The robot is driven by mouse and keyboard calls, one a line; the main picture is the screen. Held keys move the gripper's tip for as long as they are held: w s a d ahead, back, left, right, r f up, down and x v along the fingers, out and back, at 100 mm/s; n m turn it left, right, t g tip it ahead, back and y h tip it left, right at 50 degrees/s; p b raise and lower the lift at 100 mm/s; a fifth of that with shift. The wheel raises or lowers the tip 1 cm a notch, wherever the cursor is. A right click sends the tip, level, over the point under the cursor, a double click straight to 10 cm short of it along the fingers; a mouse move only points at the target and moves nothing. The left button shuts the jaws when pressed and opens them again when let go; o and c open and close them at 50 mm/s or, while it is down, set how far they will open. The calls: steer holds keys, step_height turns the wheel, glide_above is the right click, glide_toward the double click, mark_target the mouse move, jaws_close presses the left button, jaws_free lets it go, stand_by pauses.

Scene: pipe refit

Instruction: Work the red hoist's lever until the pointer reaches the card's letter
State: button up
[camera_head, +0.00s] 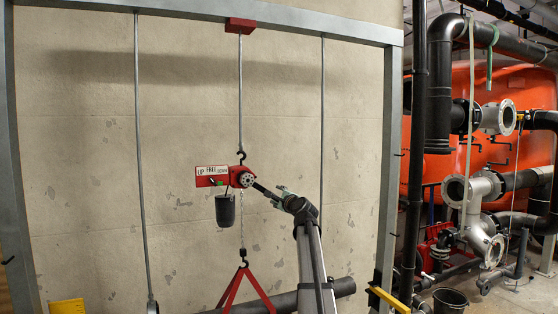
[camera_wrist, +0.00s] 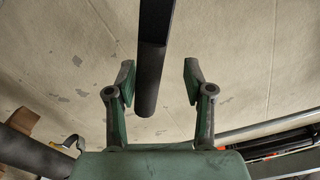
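The red hoist (camera_head: 224,180) hangs from a red trolley on the top beam, left of centre. A white plate on it reads UP, FREE and a third blurred word. Its dark lever (camera_head: 267,191) points right and slightly down to my gripper (camera_head: 282,196). In the wrist view the lever (camera_wrist: 149,85) comes down from the top and its end lies between the fingers of my gripper (camera_wrist: 158,78). The fingers are open with a gap on each side; I see no contact. I cannot make out the pointer or the card's letter.
A black bucket (camera_head: 225,209) hangs under the hoist. A chain runs down to a hook with red slings (camera_head: 231,289) above a dark pipe (camera_head: 344,287). Steel rods (camera_head: 139,150) hang on either side. A yellow piece (camera_head: 67,306) shows bottom left, flanged pipework (camera_head: 474,189) at right.

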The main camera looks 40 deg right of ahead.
steer(key=shift+s+d+r, duration=0.1)
steer(key=shift+d+r, duration=0.3)
steer(key=shift+r, duration=0.35)
steer(key=shift+n, duration=0.3)
steer(key=shift+n, duration=0.7)
steer(key=shift+s+d+r, duration=0.1)
steer(key=shift+d+r, duration=0.1)
steer(key=shift+r, duration=0.45)
steer(key=shift+d+r, duration=0.2)
steer(key=shift+r, duration=0.45)
steer(key=shift+s+d+r, duration=0.1)
steer(key=shift+d+r, duration=0.1)
steer(key=shift+r, duration=0.55)
step_height(320, 180, up, 4)
steer(key=shift+f+n, duration=0.1)
steer(key=shift+n, duration=0.6)
